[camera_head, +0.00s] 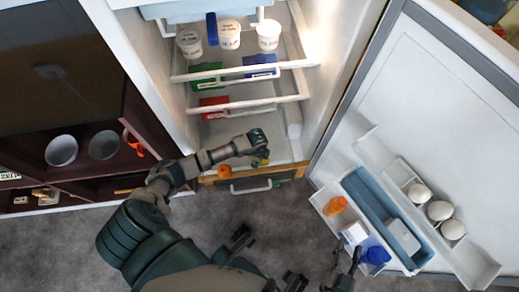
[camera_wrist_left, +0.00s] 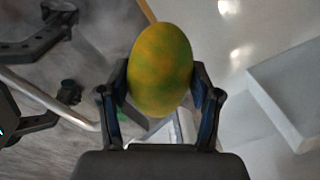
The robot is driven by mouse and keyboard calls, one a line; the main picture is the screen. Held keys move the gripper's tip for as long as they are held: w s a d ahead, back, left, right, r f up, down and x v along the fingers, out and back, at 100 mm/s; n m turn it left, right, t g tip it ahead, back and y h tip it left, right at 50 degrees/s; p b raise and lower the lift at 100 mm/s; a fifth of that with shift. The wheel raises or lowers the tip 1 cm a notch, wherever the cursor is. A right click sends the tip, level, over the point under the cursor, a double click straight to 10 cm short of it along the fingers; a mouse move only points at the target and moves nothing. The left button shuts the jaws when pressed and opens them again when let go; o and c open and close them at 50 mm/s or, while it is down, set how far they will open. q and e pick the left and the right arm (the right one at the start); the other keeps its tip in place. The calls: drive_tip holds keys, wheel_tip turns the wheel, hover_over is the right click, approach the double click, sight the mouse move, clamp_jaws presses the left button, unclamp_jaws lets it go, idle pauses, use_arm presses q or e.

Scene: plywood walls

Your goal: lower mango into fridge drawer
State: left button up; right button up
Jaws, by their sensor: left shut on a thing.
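A green-and-yellow mango (camera_wrist_left: 160,70) is held between the two fingers of my left gripper (camera_wrist_left: 162,92) in the left wrist view. In the head view my left gripper (camera_head: 260,152) reaches over the fridge's bottom drawer (camera_head: 282,174), and the mango (camera_head: 263,162) shows only as a small yellow-green patch. I cannot tell whether the mango touches the drawer. An orange round fruit (camera_head: 224,171) sits at the drawer's left front. My right gripper (camera_head: 323,270) is partly visible at the bottom edge, fingers apart and empty.
The fridge door (camera_head: 415,100) stands open at right, its shelves holding eggs (camera_head: 440,210) and bottles. Fridge shelves (camera_head: 242,103) with cups and boxes lie above the drawer. A dark cabinet (camera_head: 88,120) stands at left. Grey floor is clear in front.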

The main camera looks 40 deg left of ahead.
use_arm(q)
drive_tip(key=shift+f+b, duration=1.35)
drive_tip(key=shift+f, duration=1.4)
use_arm(e)
drive_tip(key=shift+g, duration=0.3)
drive_tip(key=shift+s+f, duration=0.15)
drive_tip(key=shift+f, duration=0.9)
drive_tip(key=shift+s+f, duration=0.1)
drive_tip(key=shift+f, duration=0.95)
use_arm(q)
drive_tip(key=o, duration=1.4)
drive_tip(key=shift+o, duration=0.2)
drive_tip(key=r, duration=1.2)
drive_tip(key=shift+s+d, duration=0.1)
drive_tip(key=shift+s, duration=0.3)
drive_tip(key=shift+f, duration=0.1)
